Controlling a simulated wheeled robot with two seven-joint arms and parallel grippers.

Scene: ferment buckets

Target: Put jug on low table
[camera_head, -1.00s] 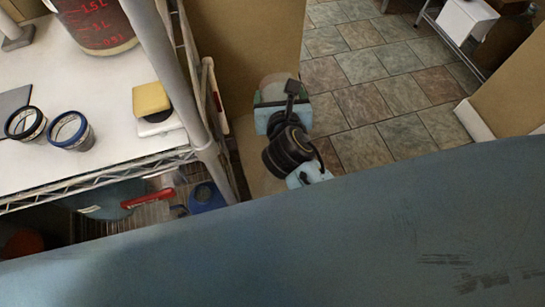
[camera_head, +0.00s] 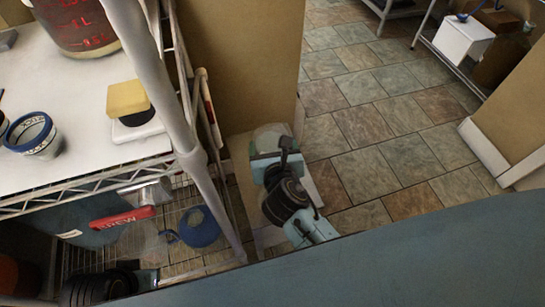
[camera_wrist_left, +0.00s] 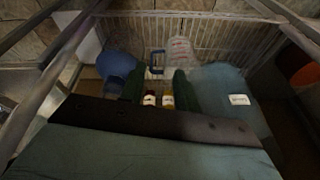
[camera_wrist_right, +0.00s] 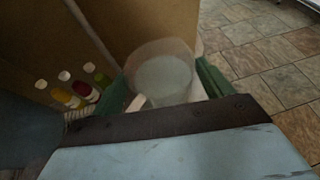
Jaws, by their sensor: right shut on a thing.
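A translucent whitish jug (camera_wrist_right: 163,78) is between the green fingers of my right gripper (camera_wrist_right: 168,92), which is shut on it. In the head view the jug (camera_head: 271,132) shows at the far end of my right gripper (camera_head: 272,150), beside a brown panel. A pale surface (camera_head: 243,185), perhaps the low table, shows below it. I cannot tell whether the jug touches it. My left gripper (camera_wrist_left: 156,90) has its green fingers apart, facing the lower wire shelf.
A wire rack with a white top (camera_head: 60,100) stands at the left, its post (camera_head: 165,90) close to my right arm. Its lower shelf holds a blue-handled vessel (camera_head: 199,226) and a red-handled item (camera_head: 122,217). Tiled floor (camera_head: 385,130) is free at the right.

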